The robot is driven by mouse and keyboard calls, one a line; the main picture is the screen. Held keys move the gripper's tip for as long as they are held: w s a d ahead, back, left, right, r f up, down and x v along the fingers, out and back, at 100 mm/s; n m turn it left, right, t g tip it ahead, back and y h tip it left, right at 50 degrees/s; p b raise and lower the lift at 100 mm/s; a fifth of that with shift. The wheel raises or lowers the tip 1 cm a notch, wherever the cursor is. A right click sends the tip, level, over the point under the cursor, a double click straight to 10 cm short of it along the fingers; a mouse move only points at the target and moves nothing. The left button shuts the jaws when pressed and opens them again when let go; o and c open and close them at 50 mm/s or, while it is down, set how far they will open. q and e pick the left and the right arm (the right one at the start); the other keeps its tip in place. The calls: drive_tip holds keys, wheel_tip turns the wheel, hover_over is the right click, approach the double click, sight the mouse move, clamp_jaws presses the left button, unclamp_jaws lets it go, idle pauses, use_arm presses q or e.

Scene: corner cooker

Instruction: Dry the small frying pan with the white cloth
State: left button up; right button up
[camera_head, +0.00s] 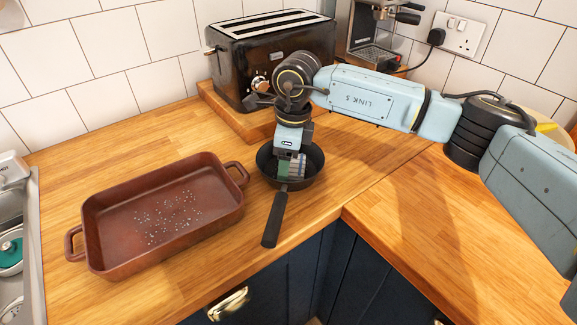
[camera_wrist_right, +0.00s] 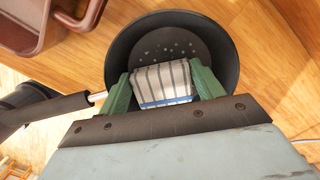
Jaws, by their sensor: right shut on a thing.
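The small frying pan (camera_head: 316,178) is black and sits upright on the wooden worktop, its handle (camera_head: 274,218) pointing toward the front edge. In the right wrist view, pale water drops dot the floor of the pan (camera_wrist_right: 225,60). My right gripper (camera_head: 291,167) reaches down into the pan. Its green fingers are shut on the folded white cloth (camera_wrist_right: 162,80), which has grey stripes and a blue band. The cloth is over the pan's near part; I cannot tell if it touches the pan floor. My left gripper is not in view.
A brown baking dish (camera_head: 98,218) with water drops stands left of the pan. A black toaster (camera_head: 270,60) on a wooden board (camera_head: 229,117) is behind it. A coffee machine (camera_head: 372,25) is at the back. A sink (camera_head: 30,250) lies far left. The right worktop (camera_head: 440,240) is clear.

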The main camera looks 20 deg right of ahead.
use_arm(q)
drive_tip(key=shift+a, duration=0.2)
use_arm(e)
drive_tip(key=shift+w, duration=0.1)
drive_tip(key=shift+w+d, duration=0.15)
drive_tip(key=shift+w, duration=0.15)
drive_tip(key=shift+w+d+f+b, duration=0.1)
drive_tip(key=shift+w+d+b, duration=0.05)
drive_tip(key=shift+w+b, duration=0.3)
drive_tip(key=shift+w+d, duration=0.1)
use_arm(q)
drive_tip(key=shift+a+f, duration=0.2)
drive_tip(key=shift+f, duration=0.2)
use_arm(e)
drive_tip(key=shift+w+d+b, duration=0.35)
drive_tip(key=shift+w+d, duration=0.2)
drive_tip(key=shift+w, duration=0.15)
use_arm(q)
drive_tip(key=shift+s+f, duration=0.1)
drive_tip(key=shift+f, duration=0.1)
use_arm(e)
drive_tip(key=shift+s+a, duration=0.1)
